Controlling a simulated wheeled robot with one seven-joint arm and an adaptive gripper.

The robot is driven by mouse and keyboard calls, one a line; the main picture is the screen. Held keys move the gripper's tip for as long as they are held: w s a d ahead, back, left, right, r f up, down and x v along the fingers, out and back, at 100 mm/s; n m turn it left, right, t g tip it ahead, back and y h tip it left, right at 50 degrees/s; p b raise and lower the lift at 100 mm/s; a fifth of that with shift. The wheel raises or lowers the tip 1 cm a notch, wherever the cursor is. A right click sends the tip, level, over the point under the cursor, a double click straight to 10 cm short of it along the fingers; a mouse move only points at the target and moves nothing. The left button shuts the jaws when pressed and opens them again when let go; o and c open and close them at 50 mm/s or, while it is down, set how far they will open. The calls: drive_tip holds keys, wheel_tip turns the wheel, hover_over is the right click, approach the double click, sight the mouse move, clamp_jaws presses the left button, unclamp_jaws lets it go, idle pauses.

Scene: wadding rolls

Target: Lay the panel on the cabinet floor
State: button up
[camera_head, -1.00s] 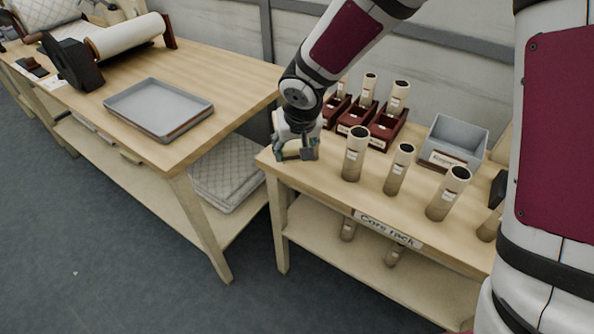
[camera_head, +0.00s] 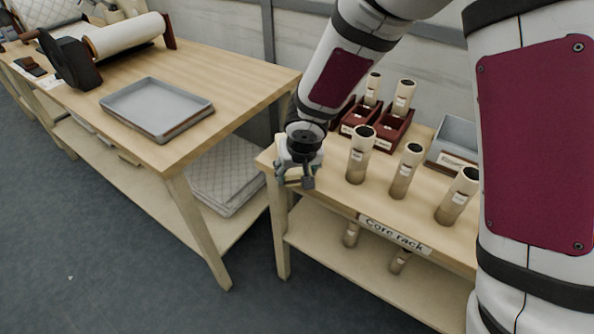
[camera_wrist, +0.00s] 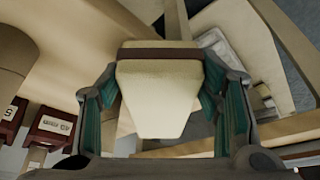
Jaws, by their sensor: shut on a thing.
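My gripper (camera_head: 297,180) is low over the left front corner of the core rack table (camera_head: 420,215). In the wrist view my gripper (camera_wrist: 165,105) is shut on a cream block with a brown band (camera_wrist: 155,95), which sits between its two fingers. In the head view the block is mostly hidden by the gripper; I cannot tell whether it touches the tabletop or is the panel. Quilted sheets (camera_head: 225,175) lie stacked on the lower shelf of the left table. I cannot make out a cabinet or its floor.
Several upright core tubes (camera_head: 405,172) stand right of my gripper, with dark red holders (camera_head: 392,128) behind them and a grey bin (camera_head: 455,138) farther right. A shallow grey tray (camera_head: 155,108) lies on the left table (camera_head: 235,85). A gap separates the tables; the floor in front is clear.

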drive_tip(key=o, duration=0.8)
drive_tip(key=shift+f, duration=0.1)
drive_tip(key=p+v, duration=0.4)
drive_tip(key=v, duration=0.8)
drive_tip(key=shift+w, duration=0.1)
drive_tip(key=shift+d, duration=0.1)
